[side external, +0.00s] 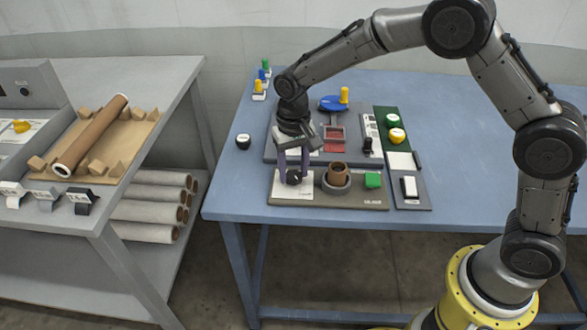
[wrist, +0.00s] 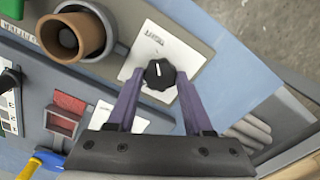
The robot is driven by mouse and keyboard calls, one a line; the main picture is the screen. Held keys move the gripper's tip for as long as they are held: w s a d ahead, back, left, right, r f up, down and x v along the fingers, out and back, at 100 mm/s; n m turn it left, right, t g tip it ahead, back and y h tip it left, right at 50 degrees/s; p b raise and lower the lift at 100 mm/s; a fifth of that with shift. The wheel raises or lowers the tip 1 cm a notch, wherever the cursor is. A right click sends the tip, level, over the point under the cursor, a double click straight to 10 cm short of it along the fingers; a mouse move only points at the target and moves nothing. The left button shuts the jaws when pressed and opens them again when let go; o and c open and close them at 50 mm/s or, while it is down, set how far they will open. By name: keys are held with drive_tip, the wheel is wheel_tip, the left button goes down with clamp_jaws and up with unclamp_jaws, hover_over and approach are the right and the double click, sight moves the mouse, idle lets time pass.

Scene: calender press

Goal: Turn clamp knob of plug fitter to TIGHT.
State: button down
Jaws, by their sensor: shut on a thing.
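The clamp knob (wrist: 159,72) is black and ribbed, with a white pointer line, on a white label plate (wrist: 146,52). In the wrist view the pointer aims toward the top of the picture. In the side external view my gripper (side external: 293,176) reaches down to the knob (side external: 294,178) at the left end of the plug fitter's base (side external: 330,198). The fingers partly cover the knob there.
A brown cup in a grey ring (side external: 337,173) and a green block (side external: 373,180) stand right of the knob. Behind are a red-windowed device (side external: 333,135), green and yellow knobs (side external: 396,135) and a loose black knob (side external: 243,141). The blue table's (side external: 230,185) left front is clear.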

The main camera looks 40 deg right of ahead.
sight(294, 174)
drive_tip(key=shift+c, duration=1.5)
unclamp_jaws()
wheel_tip(294, 174, up, 14)
drive_tip(key=shift+d, duration=0.1)
